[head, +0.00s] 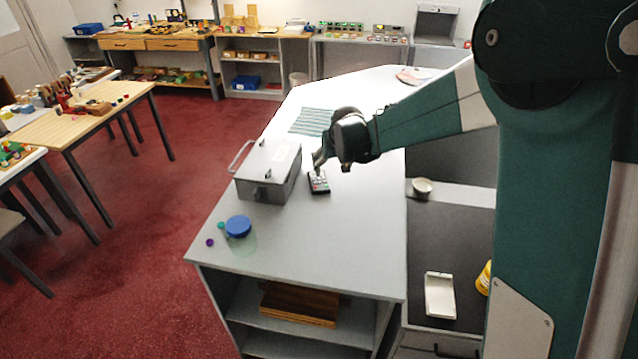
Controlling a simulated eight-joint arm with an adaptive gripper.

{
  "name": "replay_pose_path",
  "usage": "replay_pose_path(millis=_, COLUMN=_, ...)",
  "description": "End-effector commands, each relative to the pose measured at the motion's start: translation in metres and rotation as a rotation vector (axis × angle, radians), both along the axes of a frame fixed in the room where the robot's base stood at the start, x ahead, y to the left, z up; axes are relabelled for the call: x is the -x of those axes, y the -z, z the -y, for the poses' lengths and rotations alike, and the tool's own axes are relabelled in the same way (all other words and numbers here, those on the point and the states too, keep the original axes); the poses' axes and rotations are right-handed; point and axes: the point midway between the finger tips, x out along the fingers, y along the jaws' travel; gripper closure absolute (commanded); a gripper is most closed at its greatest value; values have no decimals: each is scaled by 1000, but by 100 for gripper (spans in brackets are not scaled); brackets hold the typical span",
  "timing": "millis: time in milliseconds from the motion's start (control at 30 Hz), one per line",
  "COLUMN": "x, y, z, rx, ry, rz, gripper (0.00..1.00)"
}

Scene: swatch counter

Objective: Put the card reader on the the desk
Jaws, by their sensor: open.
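The card reader (319,183) is a small dark device with light keys, lying on the white counter top (330,235). It lies just right of a grey metal box. My gripper (328,162) is open, with its dark fingers pointing down just above the card reader's far end. I cannot tell whether a finger touches the reader. My green arm reaches in from the right. Which surface is the desk is not clear; the white counter stands nearest, and wooden-topped tables (95,108) stand at the left.
The grey box (268,172) with a raised handle stands close left of the reader. A blue-lidded jar (240,235) and small beads are near the front left edge. A striped mat (311,122) lies behind. A small bowl (422,187) and white tray (440,296) are at right.

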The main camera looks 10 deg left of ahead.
Motion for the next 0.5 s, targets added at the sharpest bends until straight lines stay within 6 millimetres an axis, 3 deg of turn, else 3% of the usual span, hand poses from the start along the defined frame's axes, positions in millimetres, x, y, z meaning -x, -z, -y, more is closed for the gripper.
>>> replay_pose_path(millis=200, x=-17, y=34, z=-34, rx=3, ry=-23, rz=-5, gripper=38)
replay_pose_path(millis=500, x=-24, y=50, z=-47, rx=3, ry=-32, rz=-7, gripper=38)
